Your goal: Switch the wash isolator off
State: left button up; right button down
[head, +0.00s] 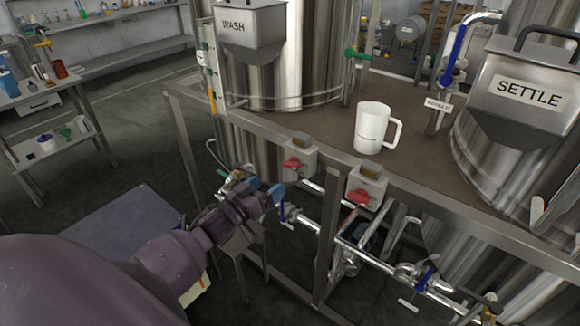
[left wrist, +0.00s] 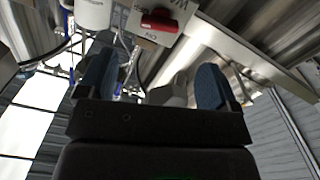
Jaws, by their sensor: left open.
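The wash isolator is a grey box with a red handle (head: 293,164) on the frame's front rail, below the tank marked WASH (head: 245,40). In the left wrist view its red handle (left wrist: 159,23) lies crosswise at the top, by upside-down lettering that seems to read ON. A similar box with a red handle (head: 361,196) is mounted to its right. My left gripper (head: 266,194) is open and empty, below and left of the wash isolator, apart from it. Its blue fingertips (left wrist: 153,85) stand wide apart in the wrist view. My right gripper is not in view.
A white mug (head: 372,128) stands on the brown deck behind the isolators. Pipes with blue-handled valves (head: 425,275) run below the rail. The SETTLE tank (head: 525,90) is at the right. A bench (head: 60,85) stands far left, with open floor before it.

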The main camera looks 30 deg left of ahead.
aim_at(290, 168)
pick_arm(q)
jog(key=shift+w+d, duration=0.2)
jog(key=shift+w, duration=2.45)
jog(key=shift+w+d, duration=0.2)
jog(key=shift+w, duration=2.45)
